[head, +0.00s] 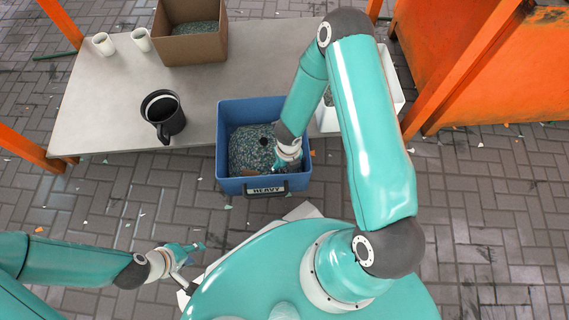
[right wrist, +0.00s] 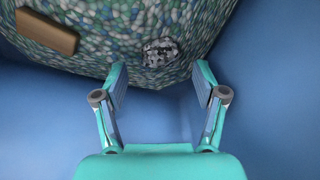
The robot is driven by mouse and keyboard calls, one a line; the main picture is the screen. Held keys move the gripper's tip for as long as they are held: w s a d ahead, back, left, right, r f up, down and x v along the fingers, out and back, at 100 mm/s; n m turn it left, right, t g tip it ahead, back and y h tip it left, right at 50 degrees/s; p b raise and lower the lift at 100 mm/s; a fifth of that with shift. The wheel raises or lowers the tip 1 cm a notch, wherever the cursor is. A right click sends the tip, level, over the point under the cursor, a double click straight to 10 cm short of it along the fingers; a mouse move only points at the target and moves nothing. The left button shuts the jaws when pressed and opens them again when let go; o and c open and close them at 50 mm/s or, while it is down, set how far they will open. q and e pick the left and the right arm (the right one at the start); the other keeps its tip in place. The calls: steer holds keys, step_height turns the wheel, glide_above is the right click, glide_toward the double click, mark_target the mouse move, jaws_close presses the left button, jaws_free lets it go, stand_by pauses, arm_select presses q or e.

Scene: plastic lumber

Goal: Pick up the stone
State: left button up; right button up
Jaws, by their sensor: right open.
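A grey speckled lump that looks like the stone (right wrist: 161,51) lies on the blue-green pebbles in the right wrist view. My right gripper (right wrist: 156,78) is open and empty, with its fingertips just short of the stone and apart from it. In the head view my right gripper (head: 281,164) reaches down into the blue bin (head: 224,150) marked HEAVY, at its right side. My left gripper (head: 193,264) is low at the left, off the table, with its fingers spread and nothing seen between them.
A brown block (right wrist: 47,32) lies on the pebbles, left of the stone. The bin's blue walls are close around my right gripper. On the grey table (head: 105,105) are a black mug (head: 166,117), two white cups and a cardboard box (head: 190,48). A white bin (head: 392,75) is partly behind my right arm.

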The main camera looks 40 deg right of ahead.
step_height(320, 180, down, 3)
steer(key=shift+r+b, duration=0.2)
steer(key=shift+b, duration=0.2)
steer(key=shift+r, duration=0.1)
steer(key=c, duration=1.2)
steer(key=shift+c, duration=0.2)
